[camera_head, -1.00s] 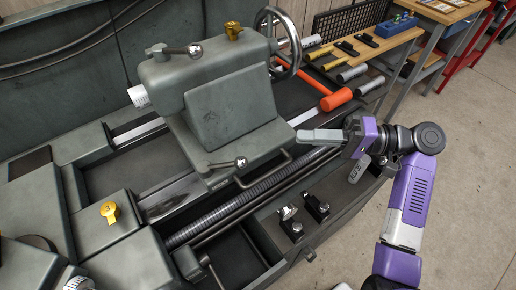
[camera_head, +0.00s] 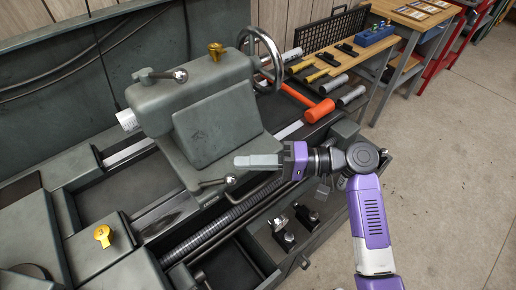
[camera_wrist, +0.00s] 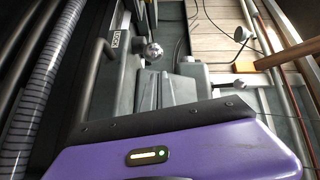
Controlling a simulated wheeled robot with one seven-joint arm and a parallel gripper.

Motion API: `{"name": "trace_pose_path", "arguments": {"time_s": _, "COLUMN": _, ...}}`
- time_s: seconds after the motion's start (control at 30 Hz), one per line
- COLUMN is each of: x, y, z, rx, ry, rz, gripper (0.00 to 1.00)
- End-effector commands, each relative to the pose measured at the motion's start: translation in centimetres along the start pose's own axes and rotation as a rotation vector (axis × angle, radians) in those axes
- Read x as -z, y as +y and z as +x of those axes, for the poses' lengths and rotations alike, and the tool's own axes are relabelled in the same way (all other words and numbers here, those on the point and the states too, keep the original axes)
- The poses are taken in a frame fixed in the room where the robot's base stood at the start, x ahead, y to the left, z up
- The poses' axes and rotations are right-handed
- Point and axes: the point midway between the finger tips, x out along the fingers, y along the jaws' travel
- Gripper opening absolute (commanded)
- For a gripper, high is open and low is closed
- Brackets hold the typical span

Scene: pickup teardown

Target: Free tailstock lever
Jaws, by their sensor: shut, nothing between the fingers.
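The grey tailstock (camera_head: 212,125) stands on the lathe bed. Its lower lever (camera_head: 214,182), with a round metal ball end, sticks out near the front base. A second lever (camera_head: 162,75) with a ball end sits on top. My gripper (camera_head: 240,161) is shut and empty. Its light grey fingers point left, in front of the tailstock body and, in the picture, just above the lower lever's ball. I cannot tell whether they touch anything.
The handwheel (camera_head: 263,58) is at the tailstock's back right. An orange mallet (camera_head: 318,110) lies behind my gripper. The threaded lead screw (camera_head: 222,222) runs below the lever. Small black clamps (camera_head: 284,232) stand in the front tray. Open floor lies to the right.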

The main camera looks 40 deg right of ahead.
Motion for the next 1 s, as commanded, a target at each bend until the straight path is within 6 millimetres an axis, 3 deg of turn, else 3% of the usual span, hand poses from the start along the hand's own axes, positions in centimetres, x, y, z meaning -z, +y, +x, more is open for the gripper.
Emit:
{"name": "trace_pose_path", "arguments": {"time_s": 0.17, "x": -1.0, "y": -0.1, "z": 0.2, "rx": 0.000, "ry": 0.000, "rz": 0.001, "gripper": 0.00}}
{"name": "trace_pose_path", "arguments": {"time_s": 0.67, "x": -1.2, "y": 0.0, "z": 0.2, "rx": -0.002, "ry": 0.010, "rz": 0.002, "gripper": 0.00}}
{"name": "trace_pose_path", "arguments": {"time_s": 1.0, "x": -3.3, "y": -0.4, "z": 0.0, "rx": -0.030, "ry": 0.146, "rz": 0.010, "gripper": 0.00}}
